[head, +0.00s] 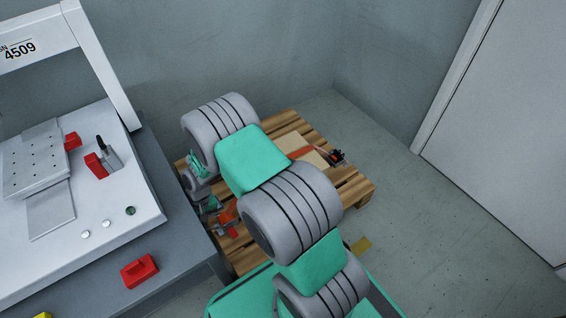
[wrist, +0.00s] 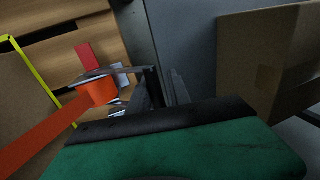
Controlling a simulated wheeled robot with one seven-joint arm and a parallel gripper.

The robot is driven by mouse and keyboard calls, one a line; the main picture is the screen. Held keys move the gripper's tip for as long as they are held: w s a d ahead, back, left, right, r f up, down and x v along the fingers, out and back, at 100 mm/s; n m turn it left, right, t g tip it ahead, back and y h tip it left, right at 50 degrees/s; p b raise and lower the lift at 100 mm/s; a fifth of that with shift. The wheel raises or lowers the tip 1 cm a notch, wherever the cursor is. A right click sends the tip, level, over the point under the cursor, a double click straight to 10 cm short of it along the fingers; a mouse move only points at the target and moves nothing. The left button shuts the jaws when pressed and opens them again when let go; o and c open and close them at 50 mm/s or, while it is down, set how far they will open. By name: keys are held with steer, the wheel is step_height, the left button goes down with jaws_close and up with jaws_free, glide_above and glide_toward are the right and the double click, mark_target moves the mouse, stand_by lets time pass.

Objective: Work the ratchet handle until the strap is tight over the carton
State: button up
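An orange strap (head: 301,152) lies over a brown carton (head: 313,148) on a wooden pallet; my arm hides much of both. In the wrist view the strap (wrist: 38,138) runs from the lower left up to an orange roll (wrist: 97,91) between metal plates, which looks like the ratchet (wrist: 92,75). A dark fitting (head: 337,157) sits at the carton's far right side. My gripper (wrist: 165,88) shows dark fingers just right of the ratchet; I cannot tell whether they touch its handle or how far apart they are.
A grey bench (head: 175,225) with a white machine (head: 115,220) stands left of the pallet. A brown box side (wrist: 268,65) fills the wrist view's right. A red piece (wrist: 88,56) lies by the ratchet. Bare floor (head: 440,235) lies right of the pallet (head: 362,190).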

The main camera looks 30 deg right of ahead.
steer(key=shift+s+a+f+b, duration=0.25)
steer(key=shift+a+f, duration=0.1)
steer(key=shift+f, duration=0.2)
steer(key=shift+s+a+f+b, duration=0.1)
steer(key=shift+a+f+b, duration=0.2)
steer(key=shift+f, duration=0.25)
steer(key=shift+r, duration=0.1)
steer(key=r, duration=0.1)
steer(key=p, duration=0.1)
steer(key=d+r+p, duration=0.1)
steer(key=shift+w+d+r, duration=0.1)
steer(key=shift+w+r, duration=0.25)
steer(key=shift+p, duration=0.3)
steer(key=shift+w+d+r, duration=0.1)
steer(key=shift+r, duration=0.15)
steer(key=shift+d+r+h+p, duration=0.2)
steer(key=shift+d+r+p, duration=0.2)
steer(key=shift+d+p, duration=0.15)
steer(key=shift+d+r+h+p, duration=0.2)
steer(key=shift+d+r+p, duration=0.25)
steer(key=shift+d, duration=0.15)
